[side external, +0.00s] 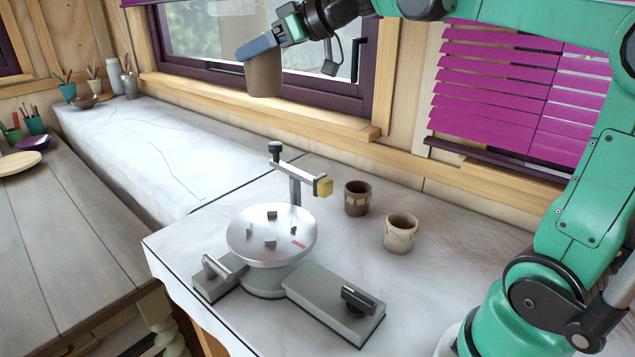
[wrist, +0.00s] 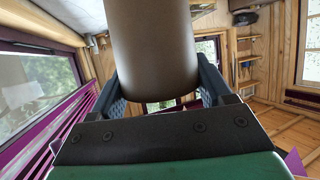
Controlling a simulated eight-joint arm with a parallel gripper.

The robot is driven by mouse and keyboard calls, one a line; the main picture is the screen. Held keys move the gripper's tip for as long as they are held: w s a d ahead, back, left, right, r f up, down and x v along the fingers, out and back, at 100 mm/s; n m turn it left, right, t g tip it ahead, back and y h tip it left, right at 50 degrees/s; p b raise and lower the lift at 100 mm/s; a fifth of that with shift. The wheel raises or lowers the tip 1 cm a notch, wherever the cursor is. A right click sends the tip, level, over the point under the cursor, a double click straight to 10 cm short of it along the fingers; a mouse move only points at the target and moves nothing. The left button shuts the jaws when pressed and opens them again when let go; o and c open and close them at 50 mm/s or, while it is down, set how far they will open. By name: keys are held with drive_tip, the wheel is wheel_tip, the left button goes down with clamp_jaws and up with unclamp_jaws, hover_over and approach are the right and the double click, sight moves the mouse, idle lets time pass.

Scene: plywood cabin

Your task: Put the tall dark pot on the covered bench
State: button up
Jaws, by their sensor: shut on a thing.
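My gripper (side external: 260,47) is shut on a plain brown pot (side external: 264,76), the tall dark one by its look, and holds it upright high in the air in front of the window. In the wrist view the pot (wrist: 153,45) fills the space between the two fingers of my gripper (wrist: 163,82); its upper part is cut off by the frame. The white covered bench (side external: 130,140) runs below the window, well under the pot. Its long left part is mostly bare.
A metal turntable device (side external: 270,235) with an upright post stands on the right-hand white surface. Beside it are a dark brown cup (side external: 357,198) and a cream cup (side external: 400,232). Small pots and a bowl (side external: 85,101) crowd the bench's far end. A wooden table (side external: 70,230) is at left.

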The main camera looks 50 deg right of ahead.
drive_tip(key=w+d+f, duration=0.3)
drive_tip(key=d+f, duration=0.1)
drive_tip(key=d, duration=0.5)
drive_tip(key=w+d+f, duration=0.3)
drive_tip(key=d+f, duration=0.2)
drive_tip(key=d, duration=0.5)
drive_tip(key=shift+f, duration=9.9)
drive_tip(key=o, duration=1.3)
drive_tip(key=shift+f, duration=0.15)
drive_tip(key=shift+o, duration=0.2)
